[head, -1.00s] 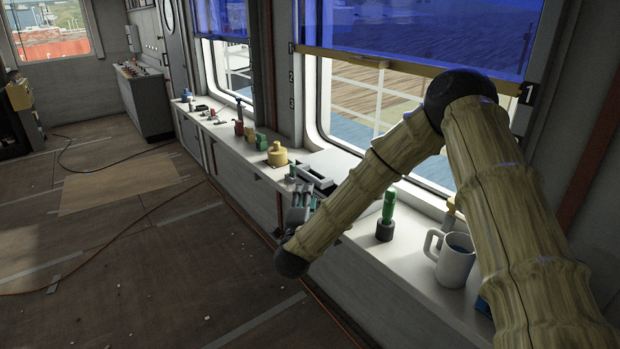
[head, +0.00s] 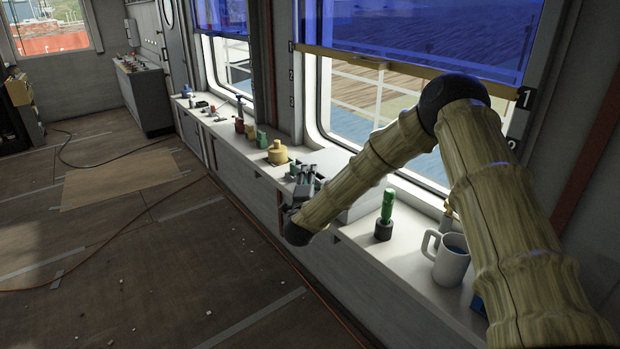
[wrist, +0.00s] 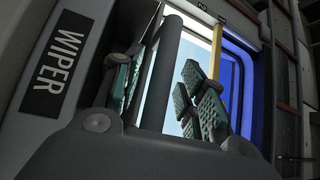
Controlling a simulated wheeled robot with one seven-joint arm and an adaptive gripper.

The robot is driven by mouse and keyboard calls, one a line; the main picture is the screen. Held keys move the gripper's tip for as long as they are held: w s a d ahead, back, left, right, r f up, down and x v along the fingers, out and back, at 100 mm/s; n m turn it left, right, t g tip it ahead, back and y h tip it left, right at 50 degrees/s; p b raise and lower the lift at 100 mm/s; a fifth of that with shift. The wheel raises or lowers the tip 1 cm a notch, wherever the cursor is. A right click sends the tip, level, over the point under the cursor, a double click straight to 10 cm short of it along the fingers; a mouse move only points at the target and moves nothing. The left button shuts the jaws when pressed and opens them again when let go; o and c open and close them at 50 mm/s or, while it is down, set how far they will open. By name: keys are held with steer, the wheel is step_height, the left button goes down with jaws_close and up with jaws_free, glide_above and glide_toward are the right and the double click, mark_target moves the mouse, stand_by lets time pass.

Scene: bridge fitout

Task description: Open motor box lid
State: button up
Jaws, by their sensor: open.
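The motor box (head: 327,160) is a pale grey box on the window ledge, partly hidden behind my arm and gripper. In the wrist view, a pale panel of it with a black WIPER label (wrist: 58,58) fills the left side. A dark round bar (wrist: 165,75), apparently the lid's handle, runs between my finger pads; I cannot tell whether they touch it. My gripper (head: 307,175) is at the box's front side, fingers pointing up and away, and it also shows in the wrist view (wrist: 165,62). It is open, pads apart. The lid looks closed; its front edge is hidden.
A green-handled tool (head: 387,207) stands in a dark holder right of the box, then a grey mug (head: 452,258). Windows are behind the ledge. The floor in front is mostly clear.

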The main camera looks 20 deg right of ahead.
jaws_close()
